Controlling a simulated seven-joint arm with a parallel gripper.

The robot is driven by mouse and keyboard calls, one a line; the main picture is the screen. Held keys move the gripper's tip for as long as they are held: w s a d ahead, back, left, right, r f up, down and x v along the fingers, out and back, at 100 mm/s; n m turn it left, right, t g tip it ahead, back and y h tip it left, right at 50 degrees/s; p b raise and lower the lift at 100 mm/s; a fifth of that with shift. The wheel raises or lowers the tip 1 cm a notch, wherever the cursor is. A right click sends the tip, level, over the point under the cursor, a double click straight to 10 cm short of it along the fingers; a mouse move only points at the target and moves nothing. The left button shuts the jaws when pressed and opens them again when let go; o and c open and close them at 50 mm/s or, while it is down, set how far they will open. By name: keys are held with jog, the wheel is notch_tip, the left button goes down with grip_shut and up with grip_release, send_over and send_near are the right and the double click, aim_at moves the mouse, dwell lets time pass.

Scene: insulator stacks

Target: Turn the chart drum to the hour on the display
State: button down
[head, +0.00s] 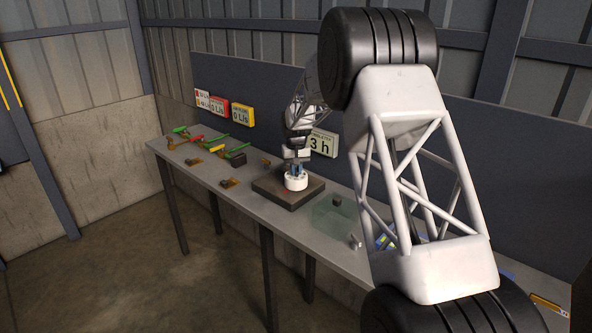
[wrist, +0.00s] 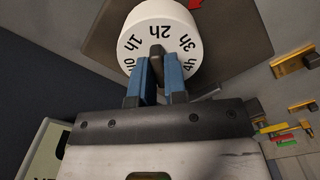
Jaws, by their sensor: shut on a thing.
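The white chart drum (wrist: 152,14) carries black hour marks. The wrist view shows 1h, 2h, 3h and 4h, with another mark partly hidden at the left. It also shows small in the head view (head: 296,184), on a dark base plate (head: 276,194). A red pointer (wrist: 195,3) is cut off at the top edge, beyond the drum's upper right rim, nearest to 2h and 3h; the exact reading is unclear. My gripper (wrist: 158,78) has its blue fingers shut on the drum's dark grip (wrist: 156,58). The display (head: 322,144) reads 3 h, partly hidden by my arm.
Levers with green, red and yellow handles (head: 228,148) stand on the bench to the left. Red and yellow L/s displays (head: 243,117) hang behind them. A clear greenish box (head: 335,215) and small parts sit right of the base plate. My arm hides part of the bench's right side.

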jog(key=shift+r+n, duration=0.1)
jog(key=shift+n, duration=0.5)
jog(key=c, duration=1.2)
grip_release()
jog(key=shift+o, duration=0.2)
jog(key=shift+r, duration=3.85)
